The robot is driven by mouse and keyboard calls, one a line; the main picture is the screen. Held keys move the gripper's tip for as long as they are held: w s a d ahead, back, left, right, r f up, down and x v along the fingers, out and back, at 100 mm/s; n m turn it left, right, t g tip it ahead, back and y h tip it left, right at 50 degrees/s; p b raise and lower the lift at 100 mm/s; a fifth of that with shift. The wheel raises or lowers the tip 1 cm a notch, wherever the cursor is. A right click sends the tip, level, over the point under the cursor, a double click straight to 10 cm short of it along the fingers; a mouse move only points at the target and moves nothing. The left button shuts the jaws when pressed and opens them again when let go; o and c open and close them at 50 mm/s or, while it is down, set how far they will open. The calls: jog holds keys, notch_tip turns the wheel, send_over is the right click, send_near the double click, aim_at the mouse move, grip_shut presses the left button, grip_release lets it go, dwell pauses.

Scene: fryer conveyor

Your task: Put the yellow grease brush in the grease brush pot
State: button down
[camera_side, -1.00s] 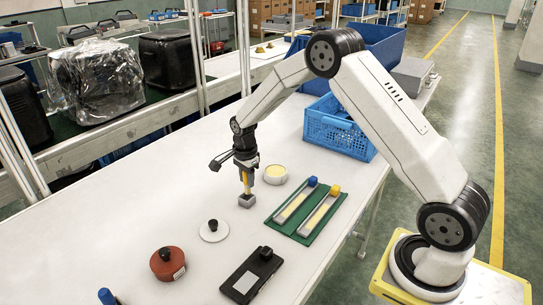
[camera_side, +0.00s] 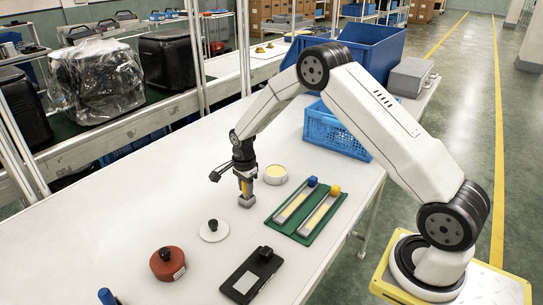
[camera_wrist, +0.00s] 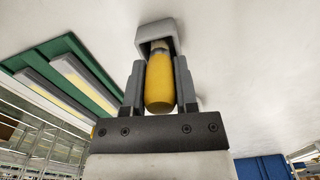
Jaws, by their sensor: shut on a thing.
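My gripper (camera_side: 246,182) is low over the white table, pointing down. It is shut on the yellow grease brush (camera_wrist: 160,80), whose yellow handle sits between the two fingers in the wrist view. The handle stands upright, and its lower end goes into a small grey square cup, which looks like the grease brush pot (camera_side: 246,201). The cup's rim also shows in the wrist view (camera_wrist: 143,39). How deep the brush sits is hidden by the fingers and the cup wall.
A round pot with pale yellow content (camera_side: 275,174) stands close right of my gripper. A green mat (camera_side: 310,212) with two long tools lies further right. A white disc with a black knob (camera_side: 213,231), a red round thing (camera_side: 167,264) and a black device (camera_side: 252,276) lie nearer.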

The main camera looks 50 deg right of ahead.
jog(key=shift+f, duration=0.15)
jog(key=shift+c, duration=1.9)
grip_release()
notch_tip(320, 180, up, 12)
jog(key=shift+r, duration=0.2)
jog(key=shift+s+a+r+n, duration=0.1)
jog(key=shift+s+a+n, duration=0.2)
jog(key=shift+n, duration=0.1)
jog(key=s+a+n+t, duration=0.1)
jog(key=s+a+n, duration=0.3)
jog(key=s+n, duration=0.5)
jog(key=s+a+n+t, duration=0.1)
jog(key=s+a+n, duration=0.3)
jog(key=s+n, duration=0.6)
jog(key=s, duration=0.3)
jog(key=shift+s+a+r+t, duration=0.15)
jog(key=shift+a+t, duration=0.15)
jog(key=shift+a, duration=0.1)
